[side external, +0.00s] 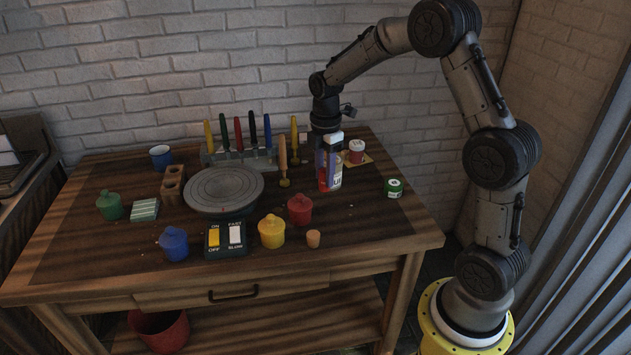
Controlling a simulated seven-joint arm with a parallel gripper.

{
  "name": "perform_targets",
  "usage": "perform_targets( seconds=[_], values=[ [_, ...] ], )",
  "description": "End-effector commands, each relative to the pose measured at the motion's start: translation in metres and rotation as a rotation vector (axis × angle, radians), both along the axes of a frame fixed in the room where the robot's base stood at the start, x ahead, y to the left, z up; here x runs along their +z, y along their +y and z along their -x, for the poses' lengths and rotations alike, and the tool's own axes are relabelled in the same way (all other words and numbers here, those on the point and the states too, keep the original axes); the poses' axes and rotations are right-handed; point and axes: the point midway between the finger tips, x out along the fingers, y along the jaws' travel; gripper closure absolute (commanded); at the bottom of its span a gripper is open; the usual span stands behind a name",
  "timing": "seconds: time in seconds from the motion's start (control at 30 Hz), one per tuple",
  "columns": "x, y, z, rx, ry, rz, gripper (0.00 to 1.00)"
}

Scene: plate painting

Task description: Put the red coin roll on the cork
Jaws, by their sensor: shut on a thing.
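My gripper (326,124) points down at the back right of the table. Its fingers are largely hidden by a white, red and blue carton (335,172) in front. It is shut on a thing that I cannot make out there. A small red roll-like piece with a pale top (356,150), which looks like the red coin roll, shows just right of the carton. It appears to stand on a flat tan square (368,160), which looks like the cork. My gripper is to the left of this square.
A green roll (393,187) stands at the right. A rack (238,158) of coloured tools, a grey turntable (223,189), several lidded pots such as the red one (300,210), and a switch box (226,240) fill the left and middle. The front right tabletop is clear.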

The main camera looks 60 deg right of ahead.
Motion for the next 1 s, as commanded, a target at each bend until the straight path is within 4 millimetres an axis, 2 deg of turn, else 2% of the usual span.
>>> perform_targets(
  seconds=[0.17, 0.4, 0.6, 0.7, 0.83, 1.0],
  values=[
    [-0.004, 0.011, 0.027, -0.041, 0.000, 0.000, 1.00],
    [0.013, 0.049, 0.087, -0.060, -0.005, 0.001, 1.00],
    [0.026, 0.075, 0.130, -0.044, -0.004, 0.000, 1.00],
    [0.031, 0.084, 0.143, -0.027, -0.004, 0.000, 1.00],
    [0.037, 0.090, 0.151, -0.007, -0.003, 0.000, 1.00],
    [0.034, 0.091, 0.134, 0.006, 0.004, -0.001, 1.00]
  ],
)
